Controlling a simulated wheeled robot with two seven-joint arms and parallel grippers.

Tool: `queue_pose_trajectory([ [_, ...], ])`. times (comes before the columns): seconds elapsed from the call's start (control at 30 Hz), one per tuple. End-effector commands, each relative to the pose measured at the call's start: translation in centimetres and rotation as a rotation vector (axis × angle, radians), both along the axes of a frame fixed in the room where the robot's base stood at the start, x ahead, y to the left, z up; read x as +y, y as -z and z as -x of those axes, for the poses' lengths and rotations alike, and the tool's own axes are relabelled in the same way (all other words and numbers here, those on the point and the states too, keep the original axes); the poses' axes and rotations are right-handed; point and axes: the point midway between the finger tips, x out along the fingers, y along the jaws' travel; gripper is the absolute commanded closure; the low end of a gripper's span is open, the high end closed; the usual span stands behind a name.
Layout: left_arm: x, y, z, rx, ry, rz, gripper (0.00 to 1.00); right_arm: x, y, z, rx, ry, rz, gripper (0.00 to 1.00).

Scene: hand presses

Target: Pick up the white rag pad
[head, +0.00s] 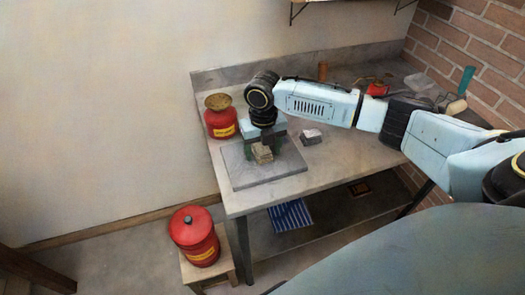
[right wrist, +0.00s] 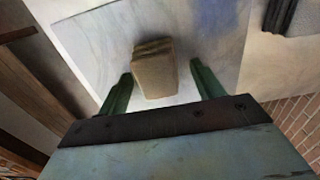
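A pale tan, layered pad (head: 262,154), which I take to be the white rag pad, lies on a grey square plate (head: 245,178) on the bench. In the right wrist view the pad (right wrist: 154,70) sits between the two green fingers of my right gripper (right wrist: 161,72). Visible gaps separate it from both fingers, with the left gap narrower. My right gripper (head: 263,149) is open, pointing down over the pad in the head view, and partly hides it. My left gripper is in neither view.
A grey-white block (head: 311,136) lies right of the plate. A red can (head: 220,122) with a tan top stands at the back left. Another red can (head: 195,238) stands on a low wooden stool. Clutter fills the bench's right back.

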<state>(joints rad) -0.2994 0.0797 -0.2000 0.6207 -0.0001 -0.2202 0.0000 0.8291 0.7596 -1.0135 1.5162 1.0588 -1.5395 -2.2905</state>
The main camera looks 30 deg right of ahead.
Motion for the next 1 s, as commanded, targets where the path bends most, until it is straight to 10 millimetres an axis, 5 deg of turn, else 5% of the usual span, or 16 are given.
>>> queue_pose_trajectory([
  [0.4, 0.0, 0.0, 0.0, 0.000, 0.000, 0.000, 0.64, 0.0, -0.1, 0.0, 0.000, 0.000, 0.000, 0.84],
  [0.67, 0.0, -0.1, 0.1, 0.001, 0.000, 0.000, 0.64, 0.0, -0.9, -0.1, -0.002, -0.001, -0.001, 0.84],
  [1.0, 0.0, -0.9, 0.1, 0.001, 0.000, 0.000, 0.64, 0.0, -7.3, -0.1, -0.003, 0.000, 0.000, 0.84],
])
